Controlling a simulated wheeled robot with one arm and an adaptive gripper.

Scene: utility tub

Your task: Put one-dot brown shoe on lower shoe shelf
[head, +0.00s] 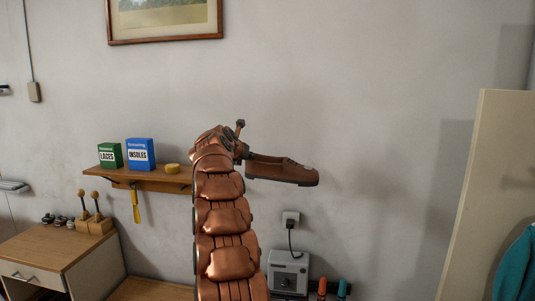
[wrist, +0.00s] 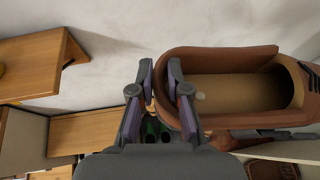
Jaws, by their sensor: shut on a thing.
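A brown leather shoe (head: 283,170) with a dark sole is held in the air in front of the wall, its toe pointing right. A small pale spot shows near the toe. My gripper (head: 240,152) is shut on the heel end. In the wrist view, the fingers (wrist: 160,85) pinch the shoe's rear wall, and the shoe (wrist: 235,58) extends right with its tan insole showing. A small pale dot sits by the fingers there. I cannot identify the lower shoe shelf in either view.
A wall shelf (head: 160,180) holds a green laces box (head: 110,155), a blue insoles box (head: 141,154) and a yellow tin (head: 172,168). A wooden cabinet (head: 55,262) stands lower left. A grey device (head: 289,272) is below. A pale panel (head: 482,200) stands at right.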

